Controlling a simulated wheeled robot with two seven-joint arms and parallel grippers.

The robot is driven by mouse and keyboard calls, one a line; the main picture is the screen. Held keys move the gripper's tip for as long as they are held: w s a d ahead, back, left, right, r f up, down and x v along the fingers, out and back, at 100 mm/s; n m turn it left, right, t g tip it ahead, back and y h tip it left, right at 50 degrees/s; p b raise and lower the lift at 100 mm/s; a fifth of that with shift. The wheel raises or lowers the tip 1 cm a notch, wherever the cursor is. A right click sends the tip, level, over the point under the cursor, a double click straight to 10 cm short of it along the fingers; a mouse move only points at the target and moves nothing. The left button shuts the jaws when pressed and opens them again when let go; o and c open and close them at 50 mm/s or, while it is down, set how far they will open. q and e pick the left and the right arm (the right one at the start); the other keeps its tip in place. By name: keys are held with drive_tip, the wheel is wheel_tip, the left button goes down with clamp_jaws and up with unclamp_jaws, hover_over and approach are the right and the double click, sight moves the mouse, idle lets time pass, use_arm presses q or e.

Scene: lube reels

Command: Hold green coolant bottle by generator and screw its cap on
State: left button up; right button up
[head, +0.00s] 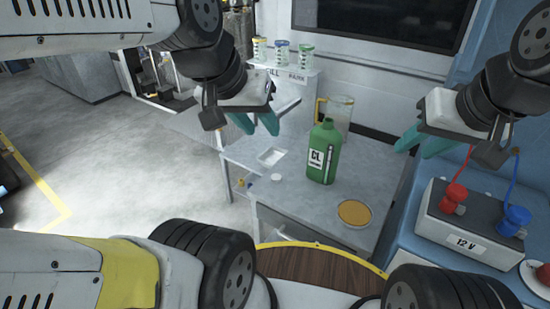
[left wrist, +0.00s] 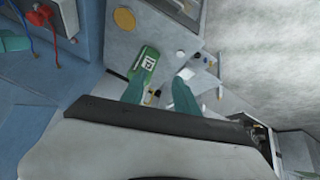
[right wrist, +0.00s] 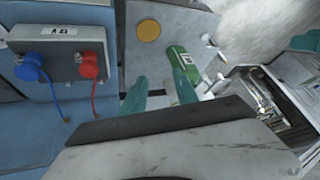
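The green coolant bottle (head: 322,158), with a white "CL" label, stands upright on the grey worktop. It also shows in the left wrist view (left wrist: 149,60) and the right wrist view (right wrist: 183,63). Whether a cap sits on its neck is too small to tell. A small white round piece (head: 276,178), possibly a cap, lies on the worktop left of the bottle. My left gripper (head: 256,123) is open and empty, above and left of the bottle. My right gripper (head: 422,144) is open and empty, to the right of the bottle and apart from it.
A clear jug (head: 341,112) with a yellow handle stands behind the bottle. A white tray (head: 271,157) lies to the left, an amber disc (head: 354,213) in front. Several small cups stand on a shelf (head: 285,70) behind. A grey 12 V box (head: 470,228) with red and blue connectors is at right.

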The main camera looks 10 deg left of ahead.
use_arm(q)
drive_tip(key=o, duration=0.3)
use_arm(e)
drive_tip(key=o, duration=0.3)
use_arm(q)
drive_tip(key=shift+o, duration=1.3)
drive_tip(key=shift+w, duration=0.3)
use_arm(e)
drive_tip(key=o, duration=1)
use_arm(q)
drive_tip(key=w+f+n+g, duration=0.2)
drive_tip(key=w+f, duration=0.2)
drive_tip(key=w, duration=0.3)
drive_tip(key=w+f+n+g, duration=0.1)
drive_tip(key=w+f, duration=0.3)
drive_tip(key=w, duration=0.4)
drive_tip(key=w+f+n+g, duration=0.1)
drive_tip(key=w+f, duration=0.2)
drive_tip(key=f, duration=0.3)
drive_tip(key=w+a+f+g+y, duration=0.1)
drive_tip(key=w+f, duration=0.2)
drive_tip(key=f, duration=0.3)
drive_tip(key=w+f+n+g+y, duration=0.1)
drive_tip(key=w+f, duration=0.2)
drive_tip(key=f, duration=0.3)
drive_tip(key=shift+w+a+n, duration=0.15)
drive_tip(key=shift+a+n, duration=0.15)
drive_tip(key=shift+a, duration=0.1)
drive_tip(key=shift+f, duration=0.15)
drive_tip(key=shift+f, duration=0.1)
